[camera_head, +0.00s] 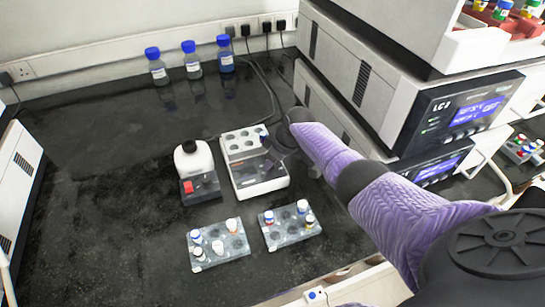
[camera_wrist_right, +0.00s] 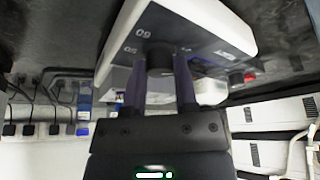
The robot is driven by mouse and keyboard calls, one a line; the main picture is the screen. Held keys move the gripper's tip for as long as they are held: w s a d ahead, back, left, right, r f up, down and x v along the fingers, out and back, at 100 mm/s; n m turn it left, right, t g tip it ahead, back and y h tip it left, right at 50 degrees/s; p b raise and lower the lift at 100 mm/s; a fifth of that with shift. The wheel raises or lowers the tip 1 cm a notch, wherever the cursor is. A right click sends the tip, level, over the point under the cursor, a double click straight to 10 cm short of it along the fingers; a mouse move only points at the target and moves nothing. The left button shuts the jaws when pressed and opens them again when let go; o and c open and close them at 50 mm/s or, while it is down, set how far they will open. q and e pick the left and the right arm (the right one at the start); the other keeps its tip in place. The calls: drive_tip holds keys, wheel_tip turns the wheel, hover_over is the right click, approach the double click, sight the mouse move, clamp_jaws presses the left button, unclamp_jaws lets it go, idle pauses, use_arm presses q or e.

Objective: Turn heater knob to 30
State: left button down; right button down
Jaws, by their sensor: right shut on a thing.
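The heater (camera_head: 262,186) is a white box with a grey block of round wells on top, in the middle of the bench. My right gripper (camera_head: 270,143) is over its right side, and the arm hides part of it. The pointer's setting is too unclear to read. My left gripper is not in view.
A white device with a black cap (camera_head: 193,158) stands left of the heater. Two vial racks (camera_head: 218,246) (camera_head: 291,226) lie in front. Several blue-capped bottles (camera_head: 192,62) stand at the back. Stacked LC instruments (camera_head: 400,110) rise at the right.

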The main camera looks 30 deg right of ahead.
drive_tip(key=shift+a+r+m+h+p, duration=0.15)
drive_tip(key=shift+m+h+p, duration=0.25)
drive_tip(key=shift+m+p, duration=0.7)
drive_tip(key=m+h+p, duration=0.1)
drive_tip(key=m, duration=0.2)
drive_tip(key=shift+m+h+p, duration=0.45)
drive_tip(key=shift+m+h, duration=0.15)
drive_tip(key=shift+m, duration=0.6)
drive_tip(key=shift+f+m+h, duration=0.2)
drive_tip(key=shift+m+h, duration=0.3)
drive_tip(key=shift+m, duration=1.3)
